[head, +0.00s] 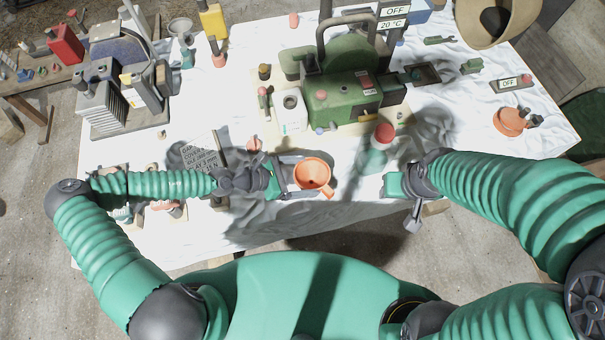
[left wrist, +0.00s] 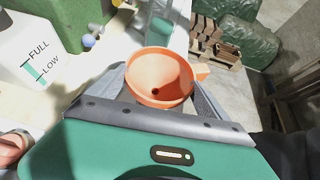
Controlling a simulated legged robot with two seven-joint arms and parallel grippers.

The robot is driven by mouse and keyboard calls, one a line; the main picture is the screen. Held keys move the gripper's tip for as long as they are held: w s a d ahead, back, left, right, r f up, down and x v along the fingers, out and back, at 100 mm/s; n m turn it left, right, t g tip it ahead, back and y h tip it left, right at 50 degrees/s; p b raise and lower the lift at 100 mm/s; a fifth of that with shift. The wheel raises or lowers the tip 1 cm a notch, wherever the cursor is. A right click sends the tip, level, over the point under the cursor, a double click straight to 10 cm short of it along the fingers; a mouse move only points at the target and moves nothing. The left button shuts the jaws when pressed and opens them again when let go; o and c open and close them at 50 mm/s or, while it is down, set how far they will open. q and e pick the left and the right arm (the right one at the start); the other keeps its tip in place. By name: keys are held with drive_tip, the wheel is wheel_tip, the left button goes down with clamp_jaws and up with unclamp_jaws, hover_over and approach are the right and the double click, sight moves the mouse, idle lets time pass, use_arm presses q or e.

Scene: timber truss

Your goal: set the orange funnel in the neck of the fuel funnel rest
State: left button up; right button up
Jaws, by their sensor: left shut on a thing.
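The orange funnel (head: 312,173) is held by my left gripper (head: 291,177) above the front middle of the table. In the left wrist view the funnel (left wrist: 159,77) sits between the two grey fingers, its wide mouth and dark hole facing the camera. I cannot tell for sure which thing is the fuel funnel rest. A white container (head: 290,112) with a round dark opening stands behind the funnel, apart from it. It shows FULL and LOW marks in the left wrist view (left wrist: 30,85). My right gripper (head: 414,219) hangs at the table's front edge, its fingers unclear.
A pale green bottle with a red top (head: 384,134) stands right of the funnel. A dark printed plate (head: 200,152) lies at left. An orange round thing (head: 509,122) lies at right.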

use_arm(q)
drive_tip(key=shift+f+b, duration=0.95)
drive_tip(key=shift+f, duration=0.15)
drive_tip(key=o, duration=1.3)
drive_tip(key=shift+a+r, duration=0.1)
drive_tip(key=shift+a, duration=0.2)
drive_tip(key=b+v, duration=0.4)
drive_tip(key=v, duration=1.2)
drive_tip(key=shift+r, duration=0.2)
drive_tip(key=shift+s, duration=0.15)
